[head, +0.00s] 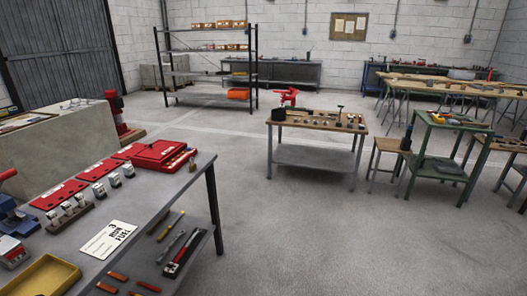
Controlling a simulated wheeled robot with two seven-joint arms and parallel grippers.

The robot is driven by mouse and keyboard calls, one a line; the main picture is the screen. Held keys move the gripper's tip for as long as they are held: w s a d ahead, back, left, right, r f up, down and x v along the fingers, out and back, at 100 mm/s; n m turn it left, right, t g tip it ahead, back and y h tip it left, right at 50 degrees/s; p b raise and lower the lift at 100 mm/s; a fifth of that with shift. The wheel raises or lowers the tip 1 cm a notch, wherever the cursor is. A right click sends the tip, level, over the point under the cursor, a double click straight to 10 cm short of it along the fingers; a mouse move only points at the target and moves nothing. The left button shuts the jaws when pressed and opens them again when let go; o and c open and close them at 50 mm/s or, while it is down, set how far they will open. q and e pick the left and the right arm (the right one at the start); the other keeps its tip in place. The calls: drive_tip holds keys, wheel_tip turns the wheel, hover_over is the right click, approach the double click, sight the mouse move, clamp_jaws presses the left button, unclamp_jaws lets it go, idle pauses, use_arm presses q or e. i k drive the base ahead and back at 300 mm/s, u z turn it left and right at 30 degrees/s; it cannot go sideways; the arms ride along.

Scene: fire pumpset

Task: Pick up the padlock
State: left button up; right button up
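Several small grey blocks with dark and pale parts, possibly padlocks, stand on the grey workbench (150,215) at the left: a loose row (114,180) beside red panels, and a row on a brown holder (67,208). They are too small to identify surely. Neither of my grippers is in view.
The bench also holds a red case (158,154), a white sign (107,240) and a yellow tray (42,277). Tools lie on its lower shelf (185,255). A wooden-topped table (318,121) and a green cart (450,122) stand farther right. Floor between is clear.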

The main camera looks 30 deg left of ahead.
sight(193, 167)
drive_tip(key=z, duration=0.2)
drive_tip(key=i, duration=2.4)
drive_tip(key=u, duration=0.4)
drive_tip(key=i, duration=1.2)
drive_tip(key=u, duration=1.9)
drive_tip(key=i, duration=0.95)
drive_tip(key=u, duration=0.7)
